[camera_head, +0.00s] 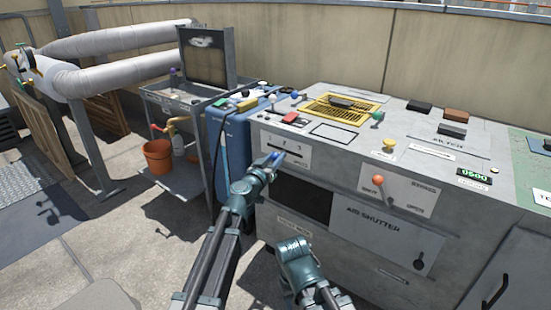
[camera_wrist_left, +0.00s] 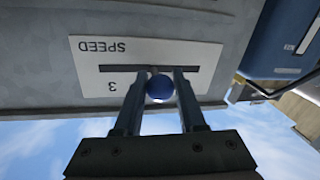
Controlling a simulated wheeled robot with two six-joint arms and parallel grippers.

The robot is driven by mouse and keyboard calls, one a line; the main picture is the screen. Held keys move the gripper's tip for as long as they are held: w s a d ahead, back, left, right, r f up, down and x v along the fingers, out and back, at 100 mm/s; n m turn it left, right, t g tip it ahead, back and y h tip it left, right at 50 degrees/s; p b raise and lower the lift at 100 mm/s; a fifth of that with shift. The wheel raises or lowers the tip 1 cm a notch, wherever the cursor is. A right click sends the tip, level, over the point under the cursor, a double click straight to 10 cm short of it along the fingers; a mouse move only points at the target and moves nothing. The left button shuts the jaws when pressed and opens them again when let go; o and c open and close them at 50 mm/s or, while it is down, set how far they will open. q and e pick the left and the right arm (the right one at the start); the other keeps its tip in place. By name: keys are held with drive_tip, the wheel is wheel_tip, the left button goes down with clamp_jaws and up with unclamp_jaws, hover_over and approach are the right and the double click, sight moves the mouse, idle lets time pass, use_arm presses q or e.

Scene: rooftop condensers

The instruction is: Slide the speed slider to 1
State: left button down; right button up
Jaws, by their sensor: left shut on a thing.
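The speed slider is a blue round knob (camera_wrist_left: 160,88) on a dark slot in a white plate (camera_wrist_left: 92,60) marked SPEED, upside down in the left wrist view. The 3 shows near the slot's left end there; the fingers hide the other digits. The plate also shows on the console front in the head view (camera_head: 297,162), with 1 to 3 from left to right. My left gripper (camera_wrist_left: 158,78) is shut on the knob, one finger on each side. The knob sits near the slot's middle in the wrist view. My right arm shows low in the head view, without visible fingers.
The grey console (camera_head: 345,150) carries a yellow grille (camera_head: 345,108), several small blocks and a red-orange shutter lever (camera_head: 378,181). A blue cabinet (camera_head: 228,150) stands just left of the plate.

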use_arm(q)
drive_tip(key=shift+a, duration=0.1)
drive_tip(key=w+a, duration=0.4)
drive_tip(key=a, duration=0.1)
drive_tip(key=shift+a, duration=0.1)
drive_tip(key=c, duration=0.5)
unclamp_jaws()
drive_tip(key=shift+c, duration=0.2)
drive_tip(key=v, duration=1.4)
